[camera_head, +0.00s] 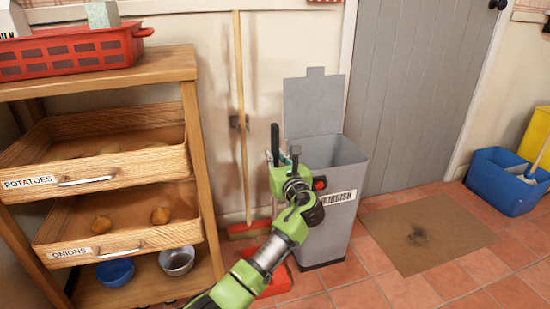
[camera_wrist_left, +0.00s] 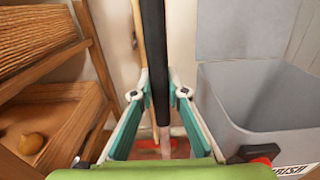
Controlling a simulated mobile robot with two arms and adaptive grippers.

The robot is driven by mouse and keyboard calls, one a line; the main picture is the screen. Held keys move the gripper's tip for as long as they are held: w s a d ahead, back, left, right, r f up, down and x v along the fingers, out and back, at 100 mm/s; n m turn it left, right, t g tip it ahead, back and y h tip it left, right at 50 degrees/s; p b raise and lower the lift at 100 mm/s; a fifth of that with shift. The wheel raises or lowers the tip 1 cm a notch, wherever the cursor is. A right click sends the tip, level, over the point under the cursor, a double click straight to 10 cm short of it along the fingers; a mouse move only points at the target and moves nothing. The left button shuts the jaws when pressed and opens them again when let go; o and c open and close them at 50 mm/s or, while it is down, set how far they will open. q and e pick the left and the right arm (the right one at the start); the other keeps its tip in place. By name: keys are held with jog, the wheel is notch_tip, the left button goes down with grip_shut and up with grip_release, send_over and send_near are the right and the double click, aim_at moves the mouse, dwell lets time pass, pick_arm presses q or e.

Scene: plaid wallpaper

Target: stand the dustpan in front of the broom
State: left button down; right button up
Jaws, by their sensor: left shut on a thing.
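The broom (camera_head: 240,120) has a long wooden handle and stands upright against the wall, its red head (camera_head: 248,228) on the floor. Its handle also shows in the left wrist view (camera_wrist_left: 139,30), behind the dustpan's handle. The dustpan is red, and its pan (camera_head: 277,283) shows low, partly hidden behind my left arm. Its long upright handle has a black upper part (camera_wrist_left: 154,50). My left gripper (camera_head: 281,160) is shut on this handle, which runs between the teal fingers (camera_wrist_left: 160,95) in the wrist view. I cannot tell whether the pan touches the floor. My right gripper is not in view.
A grey open rubbish bin (camera_head: 341,205) stands close to the right of my left gripper. A wooden shelf (camera_head: 190,130) with drawers stands to the left. A brown mat (camera_head: 425,236) and a blue bucket (camera_head: 490,180) lie farther right. Tiled floor is clear at front right.

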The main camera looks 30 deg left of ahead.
pick_arm(q)
jog(key=c, duration=2)
grip_release()
